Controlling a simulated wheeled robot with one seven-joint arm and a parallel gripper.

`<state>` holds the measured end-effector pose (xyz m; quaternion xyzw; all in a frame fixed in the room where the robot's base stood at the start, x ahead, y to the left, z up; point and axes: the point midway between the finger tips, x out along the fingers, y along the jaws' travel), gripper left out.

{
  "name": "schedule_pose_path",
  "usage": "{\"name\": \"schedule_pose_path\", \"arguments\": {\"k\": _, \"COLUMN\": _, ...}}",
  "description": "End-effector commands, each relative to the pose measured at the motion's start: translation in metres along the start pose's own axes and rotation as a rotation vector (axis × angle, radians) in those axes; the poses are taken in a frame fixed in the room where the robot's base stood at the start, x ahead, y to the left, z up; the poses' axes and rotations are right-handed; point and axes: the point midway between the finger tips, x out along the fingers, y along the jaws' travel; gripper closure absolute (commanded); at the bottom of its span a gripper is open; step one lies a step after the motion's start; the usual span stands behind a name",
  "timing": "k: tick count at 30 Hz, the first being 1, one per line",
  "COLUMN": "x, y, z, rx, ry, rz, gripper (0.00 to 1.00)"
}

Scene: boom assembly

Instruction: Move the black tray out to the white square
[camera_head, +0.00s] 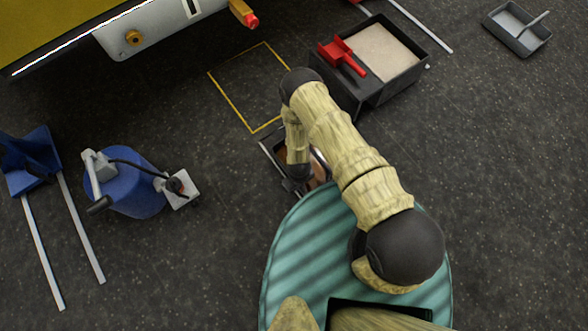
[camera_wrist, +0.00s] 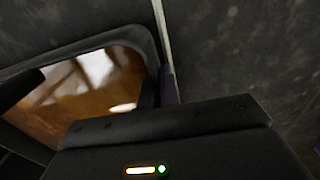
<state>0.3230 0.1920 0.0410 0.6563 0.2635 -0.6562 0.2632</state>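A dark tray (camera_head: 269,147) with brown, shiny contents lies on the floor, mostly hidden beneath my arm. In the wrist view the black tray's rim (camera_wrist: 135,33) and corner show close up. A white floor line (camera_head: 273,171) runs along the tray's left side; it also shows just outside the rim in the wrist view (camera_wrist: 160,22). Most of the white marking is hidden. My gripper (camera_head: 298,172) is low at the tray. In the wrist view its dark fingers (camera_wrist: 95,88) are wide apart, one at the left over the tray and one by its right edge. Contact is unclear.
A blue canister (camera_head: 135,185) and a blue stand (camera_head: 32,165) are left. A grey tray (camera_head: 517,30) lies far right.

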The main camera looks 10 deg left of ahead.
Motion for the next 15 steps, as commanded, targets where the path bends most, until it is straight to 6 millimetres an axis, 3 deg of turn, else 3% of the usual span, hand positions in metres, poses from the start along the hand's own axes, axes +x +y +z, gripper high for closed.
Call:
{"name": "schedule_pose_path", "arguments": {"k": 11, "x": 0.0003, "y": -0.0027, "z": 0.0031, "rx": -0.009, "ry": -0.005, "rz": 0.000, "gripper": 1.00}}
{"name": "schedule_pose_path", "arguments": {"k": 15, "x": 0.0003, "y": -0.0031, "z": 0.0025, "rx": -0.011, "ry": -0.004, "rz": -0.001, "gripper": 0.71}}
